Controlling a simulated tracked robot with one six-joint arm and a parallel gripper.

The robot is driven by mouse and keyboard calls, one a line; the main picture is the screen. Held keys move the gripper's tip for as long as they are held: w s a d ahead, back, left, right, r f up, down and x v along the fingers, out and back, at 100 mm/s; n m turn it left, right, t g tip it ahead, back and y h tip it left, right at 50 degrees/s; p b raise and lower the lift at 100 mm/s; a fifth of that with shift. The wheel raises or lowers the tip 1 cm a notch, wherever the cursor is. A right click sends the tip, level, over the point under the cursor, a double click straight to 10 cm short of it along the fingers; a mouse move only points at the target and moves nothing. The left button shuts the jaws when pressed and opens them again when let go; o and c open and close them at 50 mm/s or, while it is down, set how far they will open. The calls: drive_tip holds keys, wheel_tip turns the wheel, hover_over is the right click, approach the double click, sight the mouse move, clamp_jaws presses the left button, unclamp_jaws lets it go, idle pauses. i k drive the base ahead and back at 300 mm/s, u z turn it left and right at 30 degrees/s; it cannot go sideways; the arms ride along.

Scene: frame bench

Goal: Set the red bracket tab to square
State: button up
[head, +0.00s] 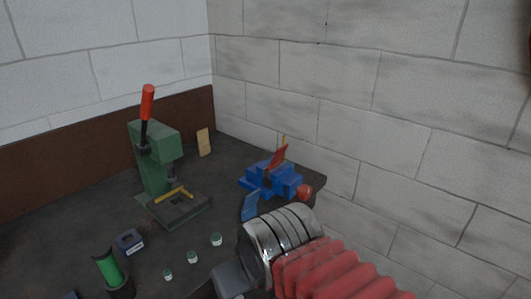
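The red bracket tab (278,157) stands up, tilted, from the blue vise-like fixture (257,182) at the back right of the bench. A thin tan strip (284,141) shows just behind its top. My arm comes in from the lower right, with red bellows and a ribbed metal wrist in front of the fixture. A dark grey part of my gripper (232,278) shows at the bottom edge. Its fingertips cannot be made out, and I cannot tell whether it is open or shut. My wrist appears nearer the camera than the tab.
A green press (154,160) with a red-handled lever stands at the left back. A blue flat piece (250,206) and a red ball knob (304,191) are by the fixture. Several small green-topped pieces (192,257), a dark blue block (130,242) and a green cylinder (108,268) are in front.

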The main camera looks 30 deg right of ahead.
sight(278, 155)
drive_tip(key=k, duration=1.35)
drive_tip(key=z, duration=0.45)
drive_tip(key=i, duration=1.25)
drive_tip(key=u, duration=0.35)
drive_tip(key=i, duration=0.75)
drive_tip(key=u, duration=0.6)
